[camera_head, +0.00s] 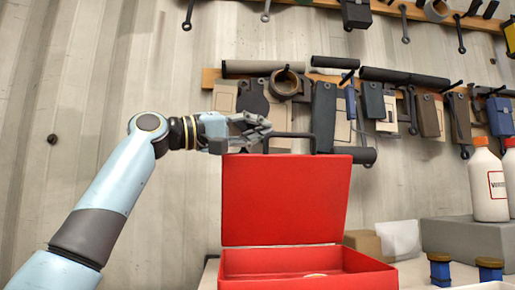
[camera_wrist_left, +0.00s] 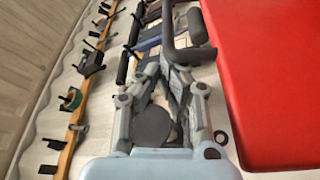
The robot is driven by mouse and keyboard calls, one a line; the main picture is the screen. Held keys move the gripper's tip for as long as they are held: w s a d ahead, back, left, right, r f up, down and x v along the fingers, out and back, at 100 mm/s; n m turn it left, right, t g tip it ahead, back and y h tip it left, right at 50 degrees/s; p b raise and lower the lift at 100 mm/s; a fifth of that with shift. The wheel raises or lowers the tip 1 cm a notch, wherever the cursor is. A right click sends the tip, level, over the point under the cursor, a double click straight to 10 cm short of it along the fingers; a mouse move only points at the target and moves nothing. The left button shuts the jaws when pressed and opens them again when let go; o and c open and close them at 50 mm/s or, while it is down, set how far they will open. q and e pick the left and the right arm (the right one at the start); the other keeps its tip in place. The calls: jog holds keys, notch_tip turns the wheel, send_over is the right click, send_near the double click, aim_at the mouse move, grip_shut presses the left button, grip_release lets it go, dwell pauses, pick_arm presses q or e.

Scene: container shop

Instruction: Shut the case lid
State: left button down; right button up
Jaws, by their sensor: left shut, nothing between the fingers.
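The red case stands open on the table. Its lid (camera_head: 286,200) is upright, with a dark handle (camera_head: 292,136) on its top edge. The case base (camera_head: 372,270) is below in front, with a small pale round object partly visible inside. My left gripper (camera_head: 260,128) is shut and empty, at the lid's upper left corner, close to the handle. In the left wrist view, the shut fingers (camera_wrist_left: 178,72) point toward the handle (camera_wrist_left: 188,50), with the lid (camera_wrist_left: 270,80) to the right. I cannot tell whether they touch. My right gripper is not in view.
Tools hang from wooden rails (camera_head: 210,78) on the wall behind. To the right are white bottles (camera_head: 487,185), a grey block (camera_head: 465,238), blue containers with brown tops (camera_head: 440,270) and a pale bag (camera_head: 399,238). The air left of the case is mostly clear besides my arm.

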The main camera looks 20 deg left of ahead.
pick_arm(q)
jog(key=s+d+f+m+g+h+b, duration=0.2)
jog(key=s+d+f+m+b, duration=0.1)
jog(key=s+f+m+b, duration=0.4)
jog(key=s+d+f+m+g+h+b, duration=0.2)
jog(key=s+f+m+b, duration=0.5)
jog(key=b, duration=0.5)
jog(key=shift+s+d+f+h+b, duration=0.3)
jog(key=shift+s+d+f+b, duration=0.1)
jog(key=shift+s+d+f, duration=0.55)
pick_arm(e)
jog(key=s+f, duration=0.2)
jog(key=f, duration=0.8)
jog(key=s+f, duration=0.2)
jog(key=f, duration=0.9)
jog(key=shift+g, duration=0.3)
pick_arm(q)
jog(key=shift+a+r, duration=0.1)
jog(key=shift+r, duration=0.1)
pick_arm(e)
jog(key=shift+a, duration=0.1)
